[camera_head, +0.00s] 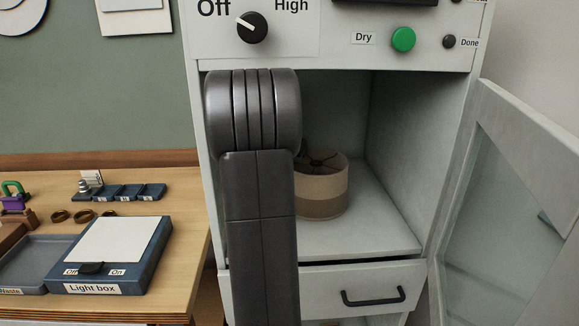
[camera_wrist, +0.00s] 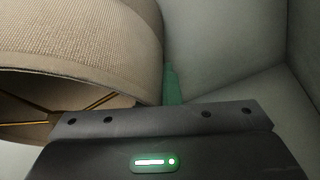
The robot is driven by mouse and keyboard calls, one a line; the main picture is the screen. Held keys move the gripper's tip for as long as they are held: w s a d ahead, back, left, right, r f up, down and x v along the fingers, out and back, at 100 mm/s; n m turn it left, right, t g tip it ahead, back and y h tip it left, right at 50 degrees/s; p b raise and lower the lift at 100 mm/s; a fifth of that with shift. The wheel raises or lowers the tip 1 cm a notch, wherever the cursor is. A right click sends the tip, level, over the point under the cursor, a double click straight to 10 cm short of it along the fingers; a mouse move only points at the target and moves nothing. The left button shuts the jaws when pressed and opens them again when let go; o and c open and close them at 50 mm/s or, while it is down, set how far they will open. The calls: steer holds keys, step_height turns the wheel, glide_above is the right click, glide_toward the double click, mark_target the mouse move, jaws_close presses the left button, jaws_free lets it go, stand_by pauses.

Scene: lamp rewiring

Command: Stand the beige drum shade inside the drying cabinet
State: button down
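The beige drum shade (camera_head: 325,190) is inside the drying cabinet (camera_head: 400,235), upright, with its open top and dark spider wires showing. Its lower edge appears to be at the cabinet floor; I cannot tell whether it touches. My arm hides its left side. In the wrist view the woven shade (camera_wrist: 90,45) fills the upper left, close to my gripper (camera_wrist: 172,88), with brass wires in its opening. A green strip shows beside the shade's right edge. My gripper's fingers are mostly hidden, so I cannot tell whether they are open or shut on it.
The glass cabinet door (camera_head: 515,215) stands open at the right. A drawer (camera_head: 375,290) below the compartment is slightly open. The cabinet floor right of the shade is clear. A workbench at the left holds a light box (camera_head: 115,255) and a grey waste tray (camera_head: 35,262).

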steer(key=shift+f, duration=0.1)
steer(key=c, duration=1.6)
jaws_free()
steer(key=shift+c, duration=0.2)
steer(key=shift+v, duration=3.9)
steer(key=shift+w, duration=0.1)
